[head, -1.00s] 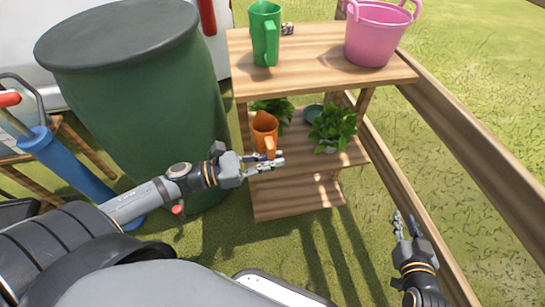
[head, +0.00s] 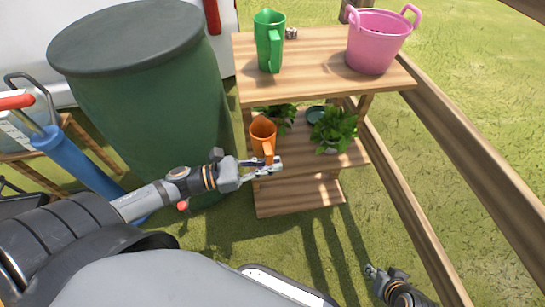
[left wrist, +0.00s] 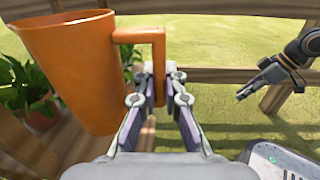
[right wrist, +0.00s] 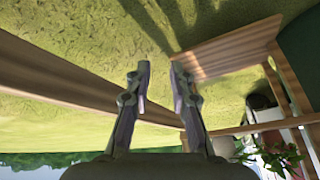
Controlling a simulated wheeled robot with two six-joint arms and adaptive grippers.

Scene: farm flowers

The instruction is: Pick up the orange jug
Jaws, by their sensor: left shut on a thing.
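The orange jug (head: 262,133) is at the left front of the shelf unit's middle shelf in the head view, about upright. Whether its base touches the shelf is hard to tell. In the left wrist view the jug (left wrist: 75,70) is large at the left, its handle (left wrist: 158,65) reaching between my fingers. My left gripper (head: 268,168) is shut on that handle; it also shows in the left wrist view (left wrist: 161,85). My right gripper (head: 370,270) is low at the right in the head view, away from the shelves. In the right wrist view (right wrist: 157,75) its fingers are apart and empty.
A green jug (head: 270,42) and a pink bucket (head: 374,45) stand on the top shelf (head: 310,55). Leafy plants (head: 333,128) sit beside and behind the orange jug. A green barrel (head: 150,110) stands left; a wooden fence rail (head: 455,130) runs along the right.

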